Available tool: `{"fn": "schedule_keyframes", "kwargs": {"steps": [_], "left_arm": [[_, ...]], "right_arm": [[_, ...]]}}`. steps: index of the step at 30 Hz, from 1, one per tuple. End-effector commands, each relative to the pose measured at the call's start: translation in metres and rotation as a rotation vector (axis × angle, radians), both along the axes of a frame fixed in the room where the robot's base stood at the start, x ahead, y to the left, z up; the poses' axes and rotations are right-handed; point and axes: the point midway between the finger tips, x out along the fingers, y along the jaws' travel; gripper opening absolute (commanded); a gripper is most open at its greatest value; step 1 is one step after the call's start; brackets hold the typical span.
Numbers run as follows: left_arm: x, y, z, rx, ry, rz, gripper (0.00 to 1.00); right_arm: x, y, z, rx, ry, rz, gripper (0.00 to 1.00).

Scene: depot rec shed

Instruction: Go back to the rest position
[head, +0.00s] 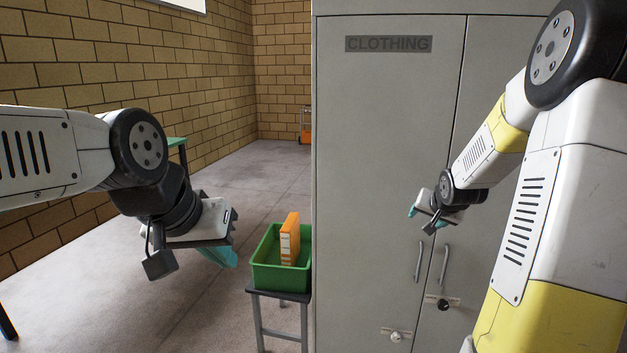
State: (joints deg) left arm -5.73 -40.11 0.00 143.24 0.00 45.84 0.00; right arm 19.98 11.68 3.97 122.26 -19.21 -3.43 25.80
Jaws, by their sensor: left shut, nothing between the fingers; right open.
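My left gripper (222,257) is at the left of the head view, to the left of the green crate and apart from it. Its teal fingers are partly hidden behind the gripper body; they are shut with nothing between them. My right gripper (420,221) is in front of the grey cabinet, above the door handles. It is open and empty, and its fingers are small in the view. I cannot tell how far it is from the cabinet door.
A grey cabinet (385,150) labelled CLOTHING fills the right, its doors closed, with two handles (419,262) and knobs below. A green crate (280,278) holding an orange box (290,240) stands on a small stool (282,333).

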Motion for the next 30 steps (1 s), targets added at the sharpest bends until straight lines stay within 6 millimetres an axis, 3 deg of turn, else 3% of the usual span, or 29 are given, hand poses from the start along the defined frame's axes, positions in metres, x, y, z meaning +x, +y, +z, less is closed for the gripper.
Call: {"fn": "schedule_keyframes", "kwargs": {"steps": [1,3,9,15,18,21,24,30], "left_arm": [[0.0,0.0,0.0,0.0,0.0,0.0,0.0],[0.0,0.0,0.0,0.0,0.0,0.0,0.0],[0.0,0.0,0.0,0.0,0.0,0.0,0.0],[0.0,0.0,0.0,0.0,0.0,0.0,0.0],[0.0,0.0,0.0,0.0,0.0,0.0,0.0],[0.0,0.0,0.0,0.0,0.0,0.0,0.0],[0.0,0.0,0.0,0.0,0.0,0.0,0.0],[0.0,0.0,0.0,0.0,0.0,0.0,0.0]], "right_arm": [[-0.018,0.017,0.024,-0.023,0.013,0.029,0.61],[-0.046,0.038,0.045,-0.046,0.046,0.065,0.61],[-0.139,0.093,0.088,-0.084,0.131,0.195,0.61],[-0.236,0.139,0.103,-0.086,0.201,0.356,0.61],[-0.273,0.154,0.102,-0.082,0.225,0.427,0.61],[-0.296,0.163,0.1,-0.078,0.241,0.477,0.61],[-0.308,0.167,0.098,-0.076,0.25,0.5,0.61],[-0.309,0.167,0.098,-0.076,0.251,0.503,0.61]]}}
